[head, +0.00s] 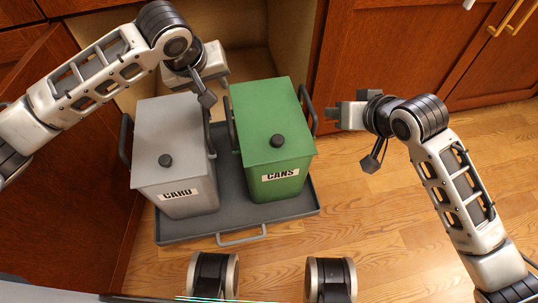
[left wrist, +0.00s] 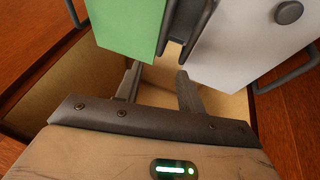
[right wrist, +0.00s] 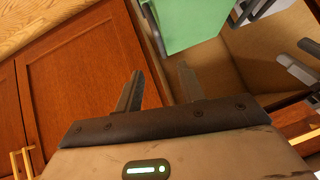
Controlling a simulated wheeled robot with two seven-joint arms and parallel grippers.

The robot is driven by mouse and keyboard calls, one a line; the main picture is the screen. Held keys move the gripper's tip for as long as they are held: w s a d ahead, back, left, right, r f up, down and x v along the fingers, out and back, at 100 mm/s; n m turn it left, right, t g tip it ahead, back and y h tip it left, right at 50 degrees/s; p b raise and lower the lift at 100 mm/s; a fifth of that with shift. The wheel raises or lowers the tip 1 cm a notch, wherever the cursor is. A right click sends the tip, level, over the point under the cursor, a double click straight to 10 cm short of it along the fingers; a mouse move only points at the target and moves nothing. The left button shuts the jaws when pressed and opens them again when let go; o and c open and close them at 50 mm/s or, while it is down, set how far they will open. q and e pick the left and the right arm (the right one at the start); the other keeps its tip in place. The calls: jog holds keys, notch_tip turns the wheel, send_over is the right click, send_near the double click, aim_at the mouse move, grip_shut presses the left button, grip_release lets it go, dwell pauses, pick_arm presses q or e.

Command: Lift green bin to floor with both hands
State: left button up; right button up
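The green bin (head: 270,125), labelled CANS, stands upright on the right of a grey pull-out tray (head: 190,230). It has dark side handles, the left one (head: 231,122) and the right one (head: 307,110). My left gripper (left wrist: 158,72) is open and empty behind the bins, near the gap between them; its fingertips are hard to see in the head view. The green bin's left handle (left wrist: 185,22) shows beyond its fingers in the left wrist view. My right gripper (head: 333,116) is open and empty, just right of the right handle and apart from it.
A grey bin (head: 172,140), labelled CARD, stands close at the left on the same tray, its right handle near the green bin's left one. Wooden cabinet doors (head: 395,50) border the bay. The wooden floor (head: 385,220) at the right is clear.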

aim_at(226, 105)
pick_arm(q)
jog(key=shift+w+a+r, duration=0.1)
jog(key=shift+a, duration=0.15)
pick_arm(e)
jog(key=shift+w, duration=0.1)
jog(key=shift+f, duration=0.1)
